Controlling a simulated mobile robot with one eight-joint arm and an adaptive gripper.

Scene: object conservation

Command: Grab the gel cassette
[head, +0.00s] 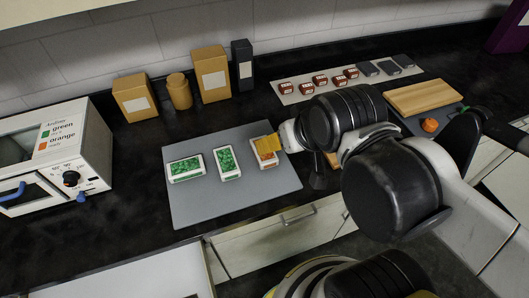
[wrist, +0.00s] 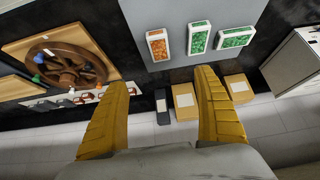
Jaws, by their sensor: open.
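Three small white-framed cassettes lie on a grey mat (head: 215,205). Two hold green pieces, the left one (head: 185,169) lying sideways and the middle one (head: 227,163) lengthwise. The right one holds orange pieces (head: 268,160) and is partly hidden by my gripper (head: 265,143). In the wrist view the orange cassette (wrist: 158,45) and the green ones (wrist: 199,38) (wrist: 235,37) lie beyond my fingertips (wrist: 162,80). The yellow fingers are spread apart with nothing between them. The frames do not tell which cassette the task names.
A white appliance (head: 60,160) with a green and orange label stands at left. Brown boxes (head: 210,74), a brown jar (head: 179,92) and a dark box (head: 242,64) stand by the wall. A tray of red items (head: 290,97) and a wooden board (head: 422,96) lie at the back right.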

